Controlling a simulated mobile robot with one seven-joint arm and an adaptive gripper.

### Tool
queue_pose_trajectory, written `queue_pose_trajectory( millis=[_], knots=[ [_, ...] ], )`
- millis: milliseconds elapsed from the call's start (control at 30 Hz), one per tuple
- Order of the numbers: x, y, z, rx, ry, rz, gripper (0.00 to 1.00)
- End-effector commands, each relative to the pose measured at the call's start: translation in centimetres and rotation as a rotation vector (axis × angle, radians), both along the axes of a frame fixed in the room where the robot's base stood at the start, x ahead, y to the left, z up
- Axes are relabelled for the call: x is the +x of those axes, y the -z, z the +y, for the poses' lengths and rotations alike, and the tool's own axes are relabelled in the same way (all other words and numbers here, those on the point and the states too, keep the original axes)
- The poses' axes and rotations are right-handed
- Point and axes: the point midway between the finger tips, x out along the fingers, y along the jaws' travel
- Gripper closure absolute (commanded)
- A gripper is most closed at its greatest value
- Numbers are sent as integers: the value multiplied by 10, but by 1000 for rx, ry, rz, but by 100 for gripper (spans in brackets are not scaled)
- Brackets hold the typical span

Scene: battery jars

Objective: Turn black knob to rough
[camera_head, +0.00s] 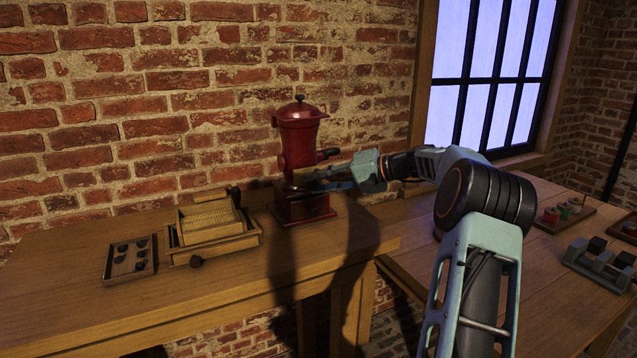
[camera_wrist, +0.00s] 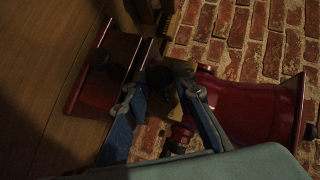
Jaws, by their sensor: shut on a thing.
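A dark red grinder (camera_head: 298,140) stands on the wooden bench against the brick wall, with a square base (camera_head: 303,207) and a lidded top. In the wrist view its flared body (camera_wrist: 255,105) is at the right and its base (camera_wrist: 108,72) at the left. My gripper (camera_head: 298,181) reaches in from the right at the grinder's lower neck. In the wrist view my gripper (camera_wrist: 160,88) is shut on the dark knob (camera_wrist: 158,76), which shows between the fingertips. In the head view the fingers hide the knob. No rough marking is legible.
A short black-ended handle (camera_head: 329,154) sticks out of the grinder just above my gripper. Left of the grinder are a wooden box with a grater-like top (camera_head: 210,221) and a small tray of dark pieces (camera_head: 130,259). Bare bench (camera_head: 70,270) lies at the left.

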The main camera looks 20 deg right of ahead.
Motion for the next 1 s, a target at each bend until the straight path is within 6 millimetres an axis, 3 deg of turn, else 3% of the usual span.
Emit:
queue_pose_trajectory(
  millis=[400, 433, 567, 867, 1000],
  knots=[
    [0, 0, 1, 9, -1, 2, 100],
    [0, 0, 1, 9, -1, 2, 74],
    [0, 0, 1, 8, -2, 1, 60],
    [-1, 0, -1, 7, 0, 0, 60],
    [-10, -5, -11, 6, 2, 0, 60]
  ],
)
